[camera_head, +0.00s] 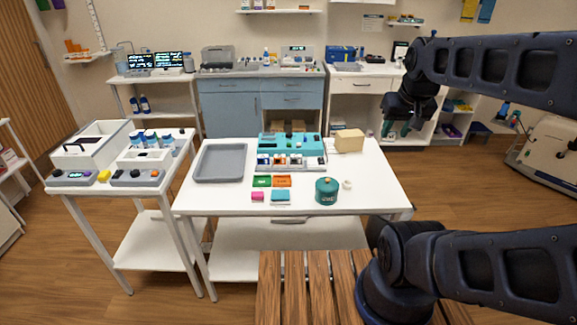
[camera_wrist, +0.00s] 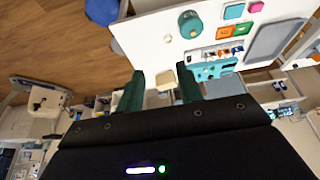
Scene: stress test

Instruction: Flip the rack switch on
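A teal rack-like unit (camera_head: 283,141) stands at the back middle of the white table (camera_head: 230,204), with a grey strip of small coloured parts (camera_head: 292,163) along its front. It also shows in the wrist view (camera_wrist: 212,72). Its individual switches are too small to tell apart, so I cannot see whether any is on. My gripper (camera_head: 397,130) hangs to the right of the unit, beyond the cream block. In the wrist view the two green fingers of my gripper (camera_wrist: 160,72) are apart, with nothing held between them.
A cream block (camera_head: 349,140) stands right of the unit. A grey tray (camera_head: 220,163) lies left. A teal canister (camera_head: 326,191), green and orange pieces and pink and teal blocks are at the front. A side table (camera_head: 121,187) with boxes adjoins left.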

